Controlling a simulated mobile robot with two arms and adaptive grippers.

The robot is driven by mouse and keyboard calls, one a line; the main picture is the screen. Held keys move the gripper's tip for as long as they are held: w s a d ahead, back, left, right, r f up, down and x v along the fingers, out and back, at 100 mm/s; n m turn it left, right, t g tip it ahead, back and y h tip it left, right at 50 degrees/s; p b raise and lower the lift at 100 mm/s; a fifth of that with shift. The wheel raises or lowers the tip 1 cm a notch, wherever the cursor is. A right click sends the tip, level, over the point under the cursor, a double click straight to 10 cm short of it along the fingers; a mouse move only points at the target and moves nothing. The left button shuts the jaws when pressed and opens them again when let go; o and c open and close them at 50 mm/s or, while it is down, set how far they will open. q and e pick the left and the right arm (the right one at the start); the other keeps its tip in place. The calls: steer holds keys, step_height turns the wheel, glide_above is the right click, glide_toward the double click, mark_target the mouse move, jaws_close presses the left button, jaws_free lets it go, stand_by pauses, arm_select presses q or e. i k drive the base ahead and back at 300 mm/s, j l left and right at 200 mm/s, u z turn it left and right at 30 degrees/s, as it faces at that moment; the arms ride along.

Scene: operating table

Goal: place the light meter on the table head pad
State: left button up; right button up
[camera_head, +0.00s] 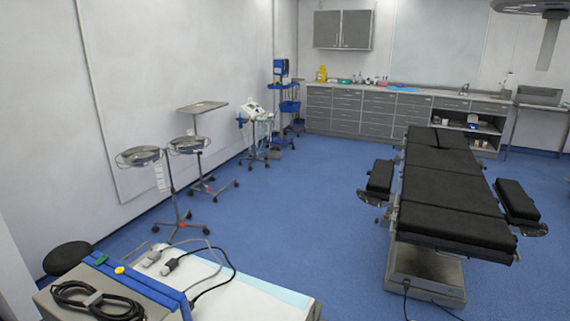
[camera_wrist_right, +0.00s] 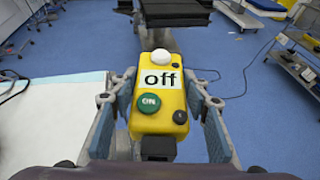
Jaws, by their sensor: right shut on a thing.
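A yellow device with an "off" display, a green button and a white dome, which I take as the light meter (camera_wrist_right: 158,88), is upright between the fingers of my right gripper (camera_wrist_right: 156,103). The gripper is shut on it from both sides. The operating table (camera_head: 450,192), with black segmented pads, stands at the right of the head view. Its near end shows beyond the meter in the right wrist view (camera_wrist_right: 175,14). I cannot tell for sure which pad is the head pad. Neither gripper shows in the head view.
A white-topped surface (camera_head: 235,292) with a cable and blue-edged equipment (camera_head: 140,285) is at the near left. Wheeled stands (camera_head: 180,225) line the left wall. Side pads (camera_head: 516,200) stick out beside the table. A cable (camera_head: 432,296) lies near its base. Blue floor between is clear.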

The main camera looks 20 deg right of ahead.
mark_target(458, 221)
steer(key=i+l+z, duration=0.1)
steer(key=l, duration=0.3)
steer(key=i+l+z, duration=0.1)
steer(key=l, duration=0.25)
steer(key=i+l+z, duration=0.15)
steer(key=l, duration=0.25)
steer(key=l+z, duration=0.1)
steer(key=l, duration=0.25)
steer(key=i+l+z, duration=0.1)
steer(key=l, duration=0.25)
steer(key=i+l+z, duration=0.1)
steer(key=i+l, duration=0.15)
steer(key=i+j+z, duration=0.2)
steer(key=i, duration=0.3)
steer(key=i+z, duration=0.2)
steer(key=i, duration=0.3)
steer(key=i+j+z, duration=0.2)
steer(key=i, duration=0.3)
steer(key=i+j+z, duration=0.1)
steer(key=j, duration=0.25)
